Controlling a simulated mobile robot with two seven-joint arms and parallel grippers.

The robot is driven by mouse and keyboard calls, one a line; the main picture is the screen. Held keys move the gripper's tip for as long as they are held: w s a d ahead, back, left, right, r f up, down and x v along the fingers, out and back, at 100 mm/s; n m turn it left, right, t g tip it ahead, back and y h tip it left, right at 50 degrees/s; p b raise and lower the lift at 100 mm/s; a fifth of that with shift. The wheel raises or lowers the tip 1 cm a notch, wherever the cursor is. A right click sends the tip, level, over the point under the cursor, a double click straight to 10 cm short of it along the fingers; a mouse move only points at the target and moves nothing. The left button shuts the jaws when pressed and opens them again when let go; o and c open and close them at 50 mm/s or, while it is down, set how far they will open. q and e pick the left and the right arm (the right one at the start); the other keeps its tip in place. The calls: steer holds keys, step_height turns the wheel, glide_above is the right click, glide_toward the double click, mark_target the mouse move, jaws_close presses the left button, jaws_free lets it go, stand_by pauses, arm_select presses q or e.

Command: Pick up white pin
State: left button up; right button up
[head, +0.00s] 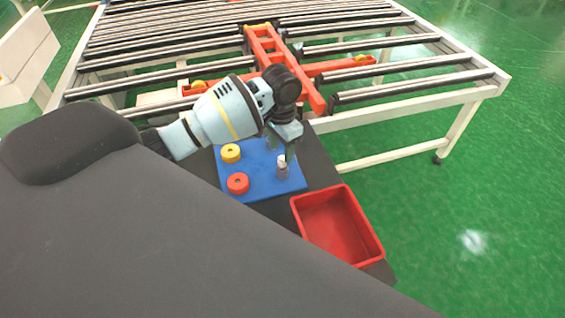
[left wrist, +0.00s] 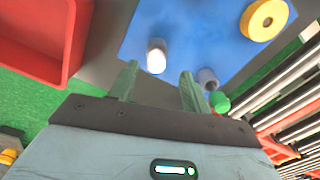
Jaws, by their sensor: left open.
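The white pin (head: 282,168) stands on the blue mat (head: 258,188) near its right edge. In the left wrist view its pale round top (left wrist: 156,58) shows ahead of the space between my fingers. My left gripper (head: 290,153) points down beside the pin, above the mat, and partly overlaps it in the head view. In the left wrist view the left gripper (left wrist: 160,88) is open, with nothing visible between its fingers. I cannot tell the exact height of the fingertips relative to the pin. My right gripper is not in view.
A yellow ring (head: 231,153) and a red ring (head: 238,183) lie on the mat. A grey pin (left wrist: 207,78) and a green piece (left wrist: 219,101) are close to the right finger in the wrist view. A red bin (head: 340,225) stands right of the mat; a roller conveyor (head: 400,75) lies behind.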

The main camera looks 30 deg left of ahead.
mark_target(282, 157)
arm_select(q)
steer(key=f, duration=0.4)
steer(key=shift+s+d+f, duration=0.15)
steer(key=shift+d+f, duration=0.1)
jaws_close()
steer(key=shift+r, duration=0.1)
steer(key=shift+r, duration=1.45)
steer(key=shift+s+d+r, duration=0.1)
steer(key=shift+s+r, duration=0.05)
steer(key=shift+r, duration=0.15)
steer(key=s+d, duration=0.3)
steer(key=s, duration=0.4)
steer(key=s+d+r, duration=0.1)
steer(key=s+d, duration=0.3)
steer(key=s, duration=0.3)
steer(key=shift+r, duration=0.15)
